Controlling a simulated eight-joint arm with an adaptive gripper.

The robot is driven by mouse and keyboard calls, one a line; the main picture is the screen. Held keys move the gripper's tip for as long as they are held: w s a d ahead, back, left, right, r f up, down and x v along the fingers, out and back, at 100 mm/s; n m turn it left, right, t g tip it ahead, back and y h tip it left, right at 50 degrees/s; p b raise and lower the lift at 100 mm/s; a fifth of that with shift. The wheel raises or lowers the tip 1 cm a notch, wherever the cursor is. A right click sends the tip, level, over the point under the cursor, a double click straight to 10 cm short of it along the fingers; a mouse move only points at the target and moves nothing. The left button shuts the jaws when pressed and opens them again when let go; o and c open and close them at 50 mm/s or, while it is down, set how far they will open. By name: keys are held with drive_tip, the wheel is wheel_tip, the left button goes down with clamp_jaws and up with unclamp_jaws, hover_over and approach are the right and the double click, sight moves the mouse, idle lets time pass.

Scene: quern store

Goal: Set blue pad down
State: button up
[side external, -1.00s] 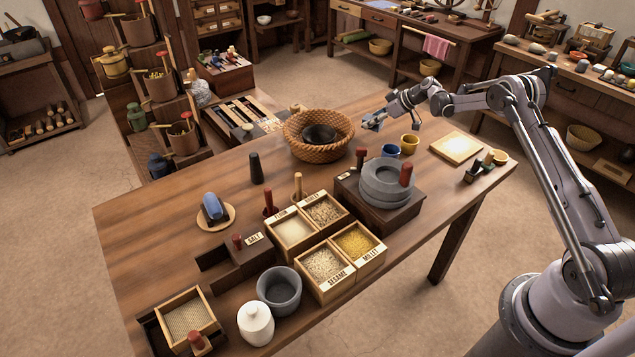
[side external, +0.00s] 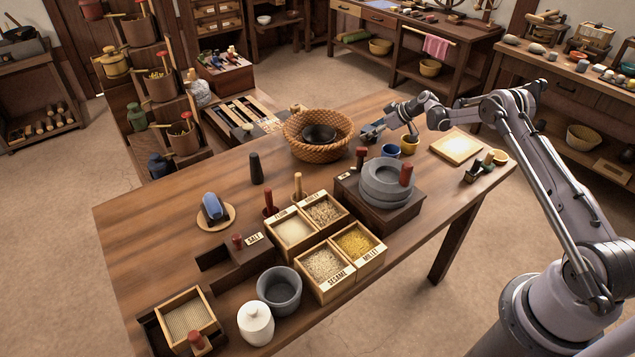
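My gripper (side external: 370,133) is low over the far side of the table, between the woven basket and the blue cup (side external: 390,151). Its tip looks grey-blue. It is too small to tell whether the fingers are open or shut, or whether a blue pad is between them. A blue block with a dark side (side external: 212,206) rests on a round wooden board (side external: 229,222) at the left of the table, far from my gripper. I cannot tell whether this block is the blue pad.
The woven basket (side external: 297,145) holds a dark bowl. The grey quern stone (side external: 372,188) and the grain boxes (side external: 323,266) fill the middle front. The table's left part is mostly bare.

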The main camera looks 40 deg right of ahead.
drive_tip(key=shift+s+d+r, duration=0.1)
drive_tip(key=shift+s+r, duration=0.05)
drive_tip(key=shift+r, duration=0.2)
drive_tip(key=v, duration=1.1)
drive_tip(key=s+a+r+m+g+h, duration=0.1)
drive_tip(key=s+a+r, duration=0.5)
drive_tip(key=a+r, duration=0.35)
drive_tip(key=s+a+r+m+g+h, duration=0.1)
drive_tip(key=s+a+r, duration=0.4)
drive_tip(key=a+r, duration=0.45)
drive_tip(key=s+a+f+m, duration=0.1)
drive_tip(key=s+a, duration=0.2)
drive_tip(key=s, duration=0.4)
drive_tip(key=s+a+f+h, duration=0.1)
drive_tip(key=s+a, duration=0.3)
drive_tip(key=s, duration=0.2)
drive_tip(key=s+a+f+m, duration=0.1)
drive_tip(key=s+a, duration=0.3)
drive_tip(key=s, duration=0.3)
drive_tip(key=shift+s+f+m+t, duration=0.25)
drive_tip(key=shift+s+m+t, duration=0.05)
drive_tip(key=shift+s+t, duration=0.1)
drive_tip(key=shift+w, duration=0.1)
